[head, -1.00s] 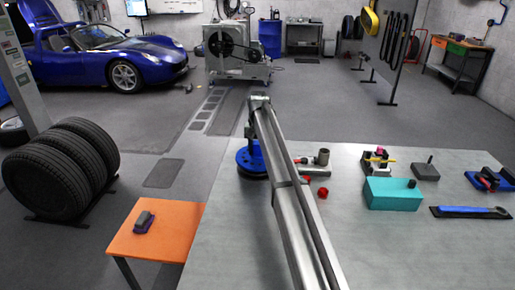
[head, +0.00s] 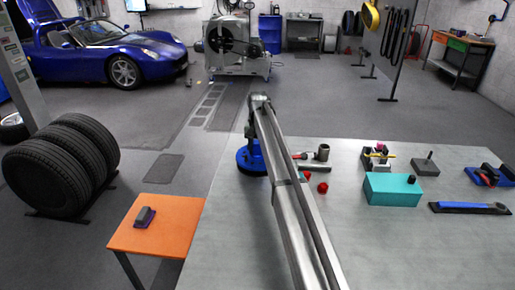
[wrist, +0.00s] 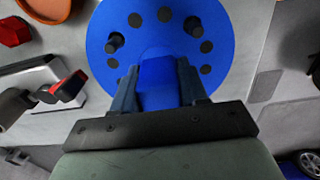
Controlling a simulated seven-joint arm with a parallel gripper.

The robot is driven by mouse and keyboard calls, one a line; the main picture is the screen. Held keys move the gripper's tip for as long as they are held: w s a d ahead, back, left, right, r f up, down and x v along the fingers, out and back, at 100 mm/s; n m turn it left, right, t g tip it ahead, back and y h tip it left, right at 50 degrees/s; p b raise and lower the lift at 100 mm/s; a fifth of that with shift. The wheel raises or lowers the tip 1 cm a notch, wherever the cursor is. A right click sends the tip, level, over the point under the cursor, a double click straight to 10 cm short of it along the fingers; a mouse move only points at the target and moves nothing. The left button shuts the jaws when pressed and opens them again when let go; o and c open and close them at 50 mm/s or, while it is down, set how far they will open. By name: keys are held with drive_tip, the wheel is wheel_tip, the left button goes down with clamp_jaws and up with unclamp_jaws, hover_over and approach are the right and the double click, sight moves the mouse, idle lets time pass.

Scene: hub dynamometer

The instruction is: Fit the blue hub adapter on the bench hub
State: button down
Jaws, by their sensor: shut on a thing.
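The blue hub adapter (head: 247,160) is a round blue disc near the left edge of the grey bench, partly covered by my arm in the head view. In the wrist view, the disc (wrist: 160,42) has a ring of dark round spots and two dark studs (wrist: 114,42) standing out from its face. My gripper (wrist: 158,82) is shut on a blue block at the disc's near side. The fingers sit on both sides of that block. In the head view, my gripper (head: 252,135) is above the disc. The bench hub cannot be told apart under the disc.
A grey tool (head: 319,153) and red caps (head: 323,188) lie right of the arm. A teal box (head: 392,189), a blue-handled tool (head: 470,208) and fixtures (head: 425,166) stand farther right. An orange table (head: 160,230) is at left. The bench's front middle is clear.

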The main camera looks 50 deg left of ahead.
drive_tip(key=c, duration=0.5)
unclamp_jaws()
drive_tip(key=shift+f, duration=0.1)
wheel_tip(320, 180, up, 14)
idle(0.3)
idle(0.3)
